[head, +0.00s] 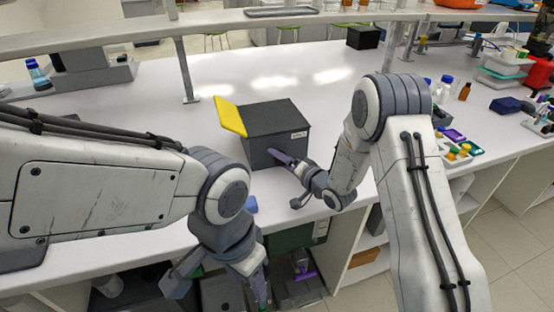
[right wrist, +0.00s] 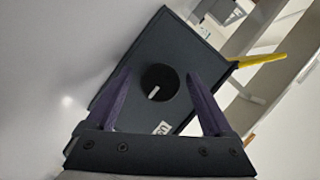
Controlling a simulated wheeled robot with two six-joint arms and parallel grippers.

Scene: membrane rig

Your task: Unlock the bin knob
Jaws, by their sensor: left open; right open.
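The bin (head: 283,118) is a dark grey box on the white bench, with a small label on its side and a yellow panel (head: 230,116) at its upper left edge. In the right wrist view the bin face (right wrist: 180,50) fills the middle. Its round black knob (right wrist: 162,90) with a white mark shows between the two purple fingers of my right gripper (right wrist: 158,78). This gripper is open, one finger on each side of the knob; I cannot tell whether they touch it. My left gripper (head: 222,286) is open and empty, low beyond the bench's front edge. The head view hides the knob.
A shelf rail (head: 230,24) on posts crosses behind the bin. Bottles (head: 440,88), trays and coloured caps (head: 458,152) stand at the right. A grey box and blue bottle (head: 38,74) stand at the back left. The bench (head: 140,95) left of the bin is clear.

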